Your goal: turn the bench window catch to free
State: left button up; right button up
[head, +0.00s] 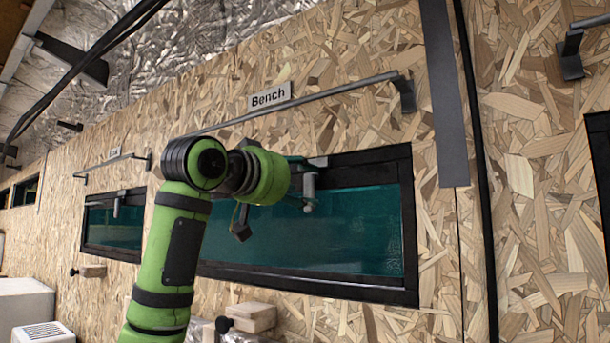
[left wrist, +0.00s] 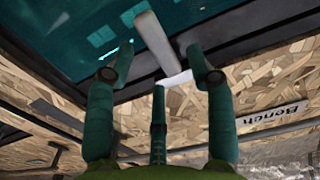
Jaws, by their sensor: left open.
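The Bench window (head: 350,235) is a long teal pane in a black frame, under a sign reading Bench (head: 269,97). Its catch (head: 309,186) is a short grey lever hanging from the top of the frame, just right of my left wrist. In the left wrist view the catch (left wrist: 153,42) is a pale bar slanting across the frame edge. My left gripper (left wrist: 160,75) is open, its fingers spread to either side of the bar, with no clear contact. In the head view my green arm hides most of the gripper and part of the window.
A grey rail (head: 300,101) runs above the window. A smaller window (head: 113,225) with its own catch is farther left. Wooden blocks with black knobs (head: 250,316) sit below the windows. A dark vertical strip (head: 446,100) is on the right of the chipboard wall.

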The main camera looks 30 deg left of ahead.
pick_arm(q)
jog(key=shift+w+d, duration=0.1)
jog(key=shift+w, duration=0.5)
jog(key=shift+w+f, duration=0.1)
jog(key=shift+w, duration=0.3)
jog(key=shift+s, duration=0.25)
grip_shut()
jog(key=m+p, duration=0.1)
jog(key=m, duration=0.1)
jog(key=m+p, duration=0.1)
jog(key=m, duration=0.2)
jog(key=shift+w+a+p, duration=0.1)
jog(key=shift+a+p, duration=0.25)
jog(key=shift+a, duration=0.05)
jog(key=shift+a+r+m+p, duration=0.25)
jog(key=shift+m+p, duration=0.3)
jog(key=shift+m, duration=1.6)
jog(key=shift+a+r+m+p, duration=0.25)
jog(key=shift+m+p, duration=0.3)
jog(key=shift+m, duration=1.55)
jog(key=shift+a+r+m+p, duration=0.2)
jog(key=shift+m+p, duration=0.35)
jog(key=shift+m, duration=1.6)
pick_arm(e)
notch_tip(320, 180, up, 6)
jog(key=w, duration=0.2)
jog(key=shift+a+r, duration=0.15)
jog(key=shift+r, duration=0.1)
jog(key=shift+w, duration=0.1)
